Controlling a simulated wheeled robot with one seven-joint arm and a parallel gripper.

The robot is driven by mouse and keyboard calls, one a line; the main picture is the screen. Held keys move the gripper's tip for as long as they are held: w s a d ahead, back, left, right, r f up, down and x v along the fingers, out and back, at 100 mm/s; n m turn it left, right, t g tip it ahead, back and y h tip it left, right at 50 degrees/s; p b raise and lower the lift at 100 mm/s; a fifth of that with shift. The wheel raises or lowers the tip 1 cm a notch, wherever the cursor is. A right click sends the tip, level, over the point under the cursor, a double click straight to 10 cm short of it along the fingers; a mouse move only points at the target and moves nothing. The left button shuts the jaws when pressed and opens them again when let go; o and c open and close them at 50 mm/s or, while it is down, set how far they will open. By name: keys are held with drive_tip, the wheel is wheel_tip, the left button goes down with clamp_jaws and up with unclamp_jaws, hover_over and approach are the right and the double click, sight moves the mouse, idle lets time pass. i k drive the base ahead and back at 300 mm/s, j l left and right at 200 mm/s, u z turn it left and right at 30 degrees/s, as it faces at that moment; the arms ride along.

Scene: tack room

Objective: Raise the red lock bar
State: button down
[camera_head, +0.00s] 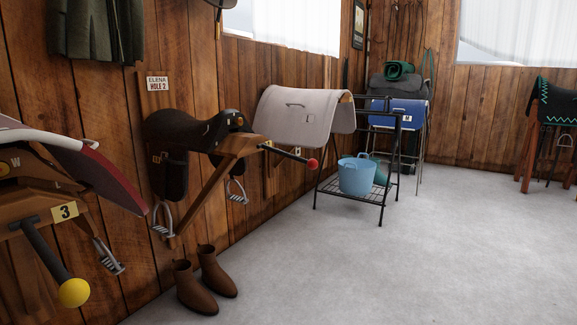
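A dark bar with a red ball end (312,163) sticks out from the front of the wooden saddle rack (226,163) on the left wall. The bar slopes slightly down to the right, its red end out over the floor. A black saddle (200,133) sits on this rack, with stirrups hanging below. A sign reading "ELENA HOLE 2" (158,83) is on the wall above it. My gripper is not in view.
A nearer rack marked 3 (65,211) has a similar bar with a yellow ball (74,292), at lower left. Brown boots (196,288) stand on the floor below the black saddle. A metal stand (352,197) holds a blue bucket (356,176). Floor (400,260) at right is clear.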

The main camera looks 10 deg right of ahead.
sight(312, 163)
drive_tip(key=i+j+u, duration=0.1)
drive_tip(key=i, duration=0.95)
drive_tip(key=i+j+u, duration=0.15)
drive_tip(key=i, duration=0.9)
